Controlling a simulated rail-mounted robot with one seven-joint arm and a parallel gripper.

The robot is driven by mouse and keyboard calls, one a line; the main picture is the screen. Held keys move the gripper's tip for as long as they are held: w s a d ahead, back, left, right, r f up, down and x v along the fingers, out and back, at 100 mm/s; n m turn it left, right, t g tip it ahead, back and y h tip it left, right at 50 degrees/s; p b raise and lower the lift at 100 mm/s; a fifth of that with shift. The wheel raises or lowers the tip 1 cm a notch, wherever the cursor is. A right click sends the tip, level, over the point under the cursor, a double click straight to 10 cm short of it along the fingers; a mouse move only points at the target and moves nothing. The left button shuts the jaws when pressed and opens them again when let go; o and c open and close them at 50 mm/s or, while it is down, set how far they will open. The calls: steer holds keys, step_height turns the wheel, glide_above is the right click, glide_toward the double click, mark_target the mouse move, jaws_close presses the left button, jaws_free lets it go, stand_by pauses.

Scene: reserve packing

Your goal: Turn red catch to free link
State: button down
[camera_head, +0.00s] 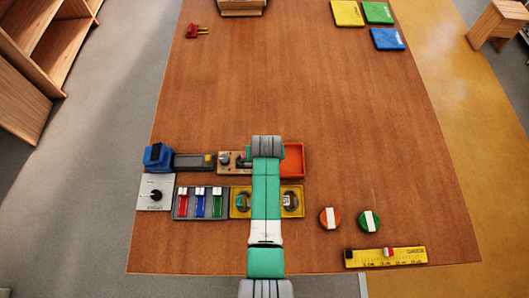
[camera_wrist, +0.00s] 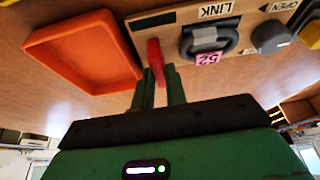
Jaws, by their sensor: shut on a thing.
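The red catch (camera_wrist: 155,58) stands on a wooden board (camera_wrist: 180,22), beside the dark slot near the upside-down LINK label. My gripper (camera_wrist: 158,88) is shut on the red catch, with one green finger on each side of its lower part. A dark ring-shaped link (camera_wrist: 207,40) with a grey band and a pink tag (camera_wrist: 208,58) sits just right of the catch. In the head view the board (camera_head: 226,168) shows left of my arm; my arm hides the catch and my fingertips there.
An orange tray (camera_wrist: 82,50) lies beside the board. A grey knob (camera_wrist: 270,37) stands by the OPEN label. In the head view, a grey tray of coloured sliders (camera_head: 187,216) and a yellow tray (camera_head: 297,213) lie nearer. The table's middle is clear.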

steer(key=shift+m, duration=0.3)
stand_by(0.4)
steer(key=c, duration=1.4)
jaws_free()
steer(key=shift+c, duration=0.2)
steer(key=p+v, duration=0.1)
steer(key=v, duration=0.6)
steer(key=shift+r, duration=0.35)
steer(key=shift+s+a, duration=0.1)
